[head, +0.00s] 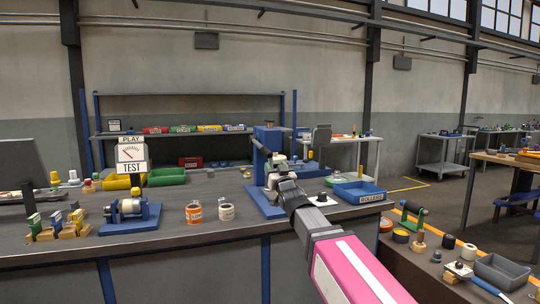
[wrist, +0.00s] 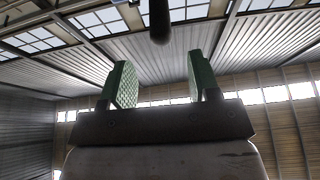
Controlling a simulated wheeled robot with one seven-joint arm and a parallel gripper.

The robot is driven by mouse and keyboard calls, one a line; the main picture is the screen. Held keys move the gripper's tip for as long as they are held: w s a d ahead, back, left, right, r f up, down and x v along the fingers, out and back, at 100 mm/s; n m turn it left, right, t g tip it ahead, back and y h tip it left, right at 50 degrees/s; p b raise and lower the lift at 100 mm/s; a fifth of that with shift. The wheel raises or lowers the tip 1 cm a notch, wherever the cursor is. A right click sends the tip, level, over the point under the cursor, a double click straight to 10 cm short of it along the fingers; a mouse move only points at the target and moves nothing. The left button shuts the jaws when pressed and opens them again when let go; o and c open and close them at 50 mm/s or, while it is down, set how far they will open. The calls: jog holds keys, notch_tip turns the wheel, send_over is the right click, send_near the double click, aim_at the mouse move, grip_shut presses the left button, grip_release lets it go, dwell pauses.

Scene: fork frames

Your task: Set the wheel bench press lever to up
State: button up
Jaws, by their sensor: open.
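The blue bench press (head: 268,138) stands on the workbench, with its blue base plate under it. A dark bar that looks like its lever (head: 258,146) slants up to the left at the column. My gripper (head: 279,163) is in front of the press and hides part of it. In the wrist view my gripper (wrist: 158,85) has its two green-padded fingers apart and pointing up, with nothing between them. A dark rounded bar end (wrist: 160,22), likely the lever, hangs just beyond the fingertips, roughly centred on the gap. Contact cannot be seen.
A blue bin (head: 360,193) stands right of the press. Two jars (head: 194,213) and a blue winding fixture (head: 131,213) stand left of it on the workbench (head: 200,248). A lower bench with rollers and a grey tray (head: 500,271) is at right.

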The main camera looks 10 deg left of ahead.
aim_at(268, 153)
jog(key=x, duration=1)
jog(key=shift+f, duration=0.1)
jog(key=shift+d, duration=0.1)
grip_shut()
jog(key=shift+s, duration=0.1)
